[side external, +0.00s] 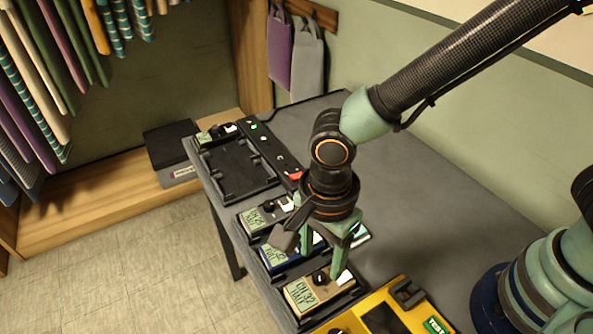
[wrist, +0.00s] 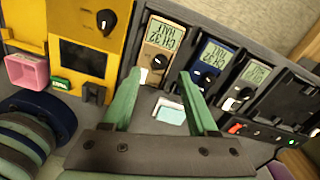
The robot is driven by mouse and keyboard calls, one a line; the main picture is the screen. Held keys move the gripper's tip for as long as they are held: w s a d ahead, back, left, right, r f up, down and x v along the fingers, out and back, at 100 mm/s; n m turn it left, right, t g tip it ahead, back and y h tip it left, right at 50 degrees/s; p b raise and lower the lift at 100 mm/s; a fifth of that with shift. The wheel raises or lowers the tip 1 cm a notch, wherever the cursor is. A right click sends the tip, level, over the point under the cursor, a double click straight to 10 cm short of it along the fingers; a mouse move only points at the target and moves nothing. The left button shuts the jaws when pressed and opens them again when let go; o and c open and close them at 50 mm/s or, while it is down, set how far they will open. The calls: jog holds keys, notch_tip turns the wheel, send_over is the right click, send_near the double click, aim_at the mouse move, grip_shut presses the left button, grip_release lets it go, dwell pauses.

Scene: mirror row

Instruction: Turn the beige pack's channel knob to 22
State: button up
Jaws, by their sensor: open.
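The beige pack (side external: 328,297) sits at the near end of a row of packs, its display reading CH 32. Its black knob (side external: 318,277) is uncovered beside the display. In the wrist view the beige pack (wrist: 148,61) is upside down, with its dark knob (wrist: 154,63) beyond the fingertips. My gripper (side external: 322,256) points down by the row, next to the blue pack (side external: 268,259), which it partly hides. In the wrist view my gripper (wrist: 160,76) is open and empty, its green fingers to either side of the knob's line. I see no contact with the knob.
A grey pack (side external: 252,220) and an empty black cradle (side external: 238,170) lie farther along the table edge. A yellow tester (side external: 365,318) stands close on the other side.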

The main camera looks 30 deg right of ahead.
aim_at(319, 275)
jog(key=shift+f, duration=2.3)
